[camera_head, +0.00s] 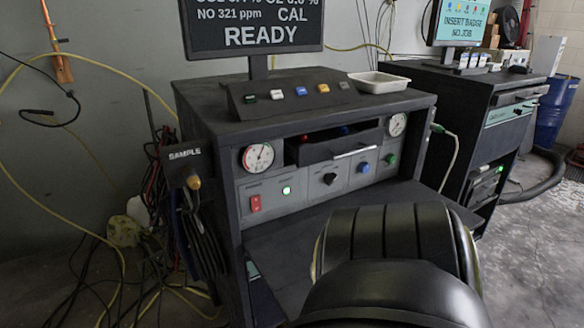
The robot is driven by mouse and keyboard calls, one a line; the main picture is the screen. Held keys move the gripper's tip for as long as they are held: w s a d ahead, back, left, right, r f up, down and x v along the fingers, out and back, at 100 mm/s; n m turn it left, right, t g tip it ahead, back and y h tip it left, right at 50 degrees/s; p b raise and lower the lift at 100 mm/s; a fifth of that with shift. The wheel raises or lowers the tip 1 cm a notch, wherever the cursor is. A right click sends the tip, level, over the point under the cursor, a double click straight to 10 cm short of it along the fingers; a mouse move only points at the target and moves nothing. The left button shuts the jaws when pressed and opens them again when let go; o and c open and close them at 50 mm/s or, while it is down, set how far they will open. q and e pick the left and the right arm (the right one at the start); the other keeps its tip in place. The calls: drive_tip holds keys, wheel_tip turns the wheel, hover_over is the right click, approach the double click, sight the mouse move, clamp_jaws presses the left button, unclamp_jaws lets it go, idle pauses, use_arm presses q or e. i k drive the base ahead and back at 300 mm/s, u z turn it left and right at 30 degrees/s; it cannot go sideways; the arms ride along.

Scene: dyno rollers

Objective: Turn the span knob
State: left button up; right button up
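The dark analyzer console has a grey front panel (307,197) with several controls, their labels too small to read. A black knob (330,178) sits at the middle of the panel. A blue knob (363,168) and a green one (390,160) are to its right. A lit green button (287,190) and a red rocker switch (255,203) are to its left. I cannot tell which control is the span knob. Neither of my grippers is in view.
A black padded, ribbed shape like a chair (400,240) fills the lower middle, in front of the console. A shelf (290,260) juts out below the panel. A SAMPLE holder with hoses (185,160) hangs at left. A white tray (379,82) lies on top.

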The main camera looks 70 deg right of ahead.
sight(364, 167)
drive_tip(key=u, duration=0.9)
drive_tip(key=k, duration=1.5)
drive_tip(key=z, duration=1.8)
